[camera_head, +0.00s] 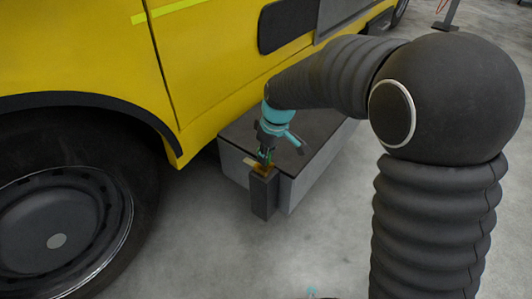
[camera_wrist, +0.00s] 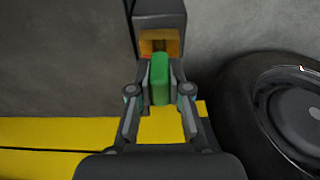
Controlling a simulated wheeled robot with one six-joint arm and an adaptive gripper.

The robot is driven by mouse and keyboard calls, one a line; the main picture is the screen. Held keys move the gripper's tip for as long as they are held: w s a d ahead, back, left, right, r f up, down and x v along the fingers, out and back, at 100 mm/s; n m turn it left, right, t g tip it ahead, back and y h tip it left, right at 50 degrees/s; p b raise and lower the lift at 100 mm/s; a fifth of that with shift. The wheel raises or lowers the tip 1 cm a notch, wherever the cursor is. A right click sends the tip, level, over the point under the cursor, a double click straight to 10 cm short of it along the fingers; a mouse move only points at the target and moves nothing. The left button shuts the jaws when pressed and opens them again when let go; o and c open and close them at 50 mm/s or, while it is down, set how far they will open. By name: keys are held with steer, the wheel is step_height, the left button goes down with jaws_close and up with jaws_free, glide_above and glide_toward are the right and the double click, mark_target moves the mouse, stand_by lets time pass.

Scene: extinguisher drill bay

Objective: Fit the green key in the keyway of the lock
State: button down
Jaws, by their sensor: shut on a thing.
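The green key (camera_wrist: 160,80) is upright in the wrist view, clamped between the two fingers of my gripper (camera_wrist: 160,90). The orange-brown lock (camera_wrist: 160,42) is just beyond the key's far end, on the end of a dark grey post. In the wrist view the key lines up roughly with the middle of the lock. I cannot tell whether its tip touches or enters the keyway, which is hidden. In the head view my gripper (camera_head: 265,155) is just above the lock (camera_head: 263,170), and only a speck of green shows there.
The dark post (camera_head: 264,196) stands at the front corner of a low grey box (camera_head: 300,175) with a dark top. A yellow vehicle (camera_head: 215,60) stands close behind, with a large black wheel (camera_head: 60,215) at left.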

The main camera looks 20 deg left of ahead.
steer(key=shift+f, duration=0.55)
steer(key=c, duration=1)
jaws_free()
